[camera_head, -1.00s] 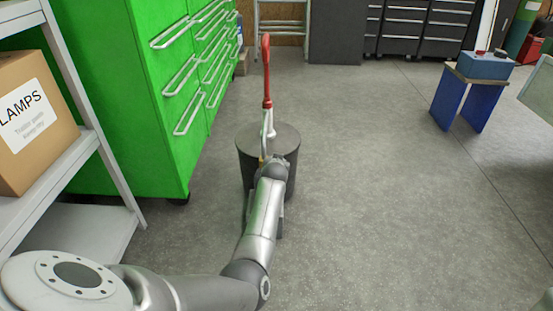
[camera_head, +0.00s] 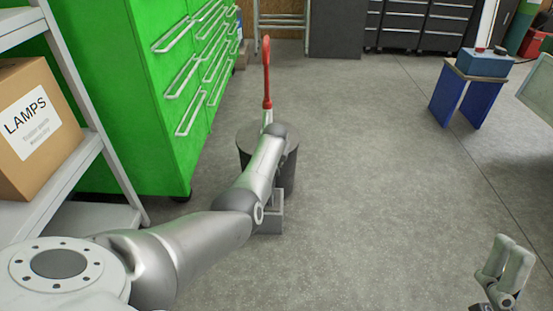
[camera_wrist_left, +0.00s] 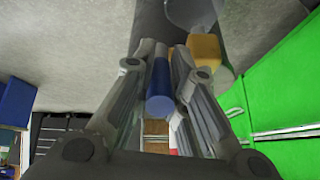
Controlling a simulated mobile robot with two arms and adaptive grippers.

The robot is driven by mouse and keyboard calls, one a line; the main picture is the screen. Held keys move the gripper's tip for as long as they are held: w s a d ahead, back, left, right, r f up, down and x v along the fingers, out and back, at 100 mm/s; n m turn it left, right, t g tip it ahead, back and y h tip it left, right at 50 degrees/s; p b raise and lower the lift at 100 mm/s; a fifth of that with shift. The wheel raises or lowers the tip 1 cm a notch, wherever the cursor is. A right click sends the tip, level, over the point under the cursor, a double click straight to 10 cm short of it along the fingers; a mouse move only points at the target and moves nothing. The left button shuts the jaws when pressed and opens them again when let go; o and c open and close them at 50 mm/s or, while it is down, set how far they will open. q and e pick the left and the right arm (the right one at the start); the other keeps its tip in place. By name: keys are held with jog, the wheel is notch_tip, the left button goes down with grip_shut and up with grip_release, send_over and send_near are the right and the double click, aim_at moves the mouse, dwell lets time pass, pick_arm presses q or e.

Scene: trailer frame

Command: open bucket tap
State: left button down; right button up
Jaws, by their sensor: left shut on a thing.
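The bucket (camera_head: 284,178) is a dark grey cylinder on the floor ahead, with a red-handled upright lever (camera_head: 267,75) on top. My left arm covers much of its front and hides the left gripper in the head view. In the left wrist view, my left gripper (camera_wrist_left: 158,110) is shut on a blue cylindrical piece, apparently the tap handle (camera_wrist_left: 159,82). A yellow block-like piece (camera_wrist_left: 207,48) is beside it, close to the grey bucket wall (camera_wrist_left: 152,30). My right gripper (camera_head: 506,268) is at the lower right of the head view, away from the bucket; its finger opening is unclear.
A green drawer cabinet (camera_head: 150,120) stands left of the bucket. A grey shelf (camera_head: 75,165) with a LAMPS box (camera_head: 30,125) is nearer left. A grey block (camera_head: 271,220) shows below my left arm. A blue-legged stool (camera_head: 462,97) is far right.

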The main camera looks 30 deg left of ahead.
pick_arm(q)
jog(key=shift+s+f, duration=0.15)
jog(key=shift+f, duration=0.1)
dwell(0.3)
jog(key=c, duration=1.4)
grip_release()
jog(key=shift+o, duration=0.2)
jog(key=shift+r, duration=0.25)
jog(key=shift+s+d+r, duration=0.15)
jog(key=shift+d+r, duration=0.05)
jog(key=shift+r, duration=0.5)
jog(key=v, duration=1)
jog(key=shift+r, duration=0.1)
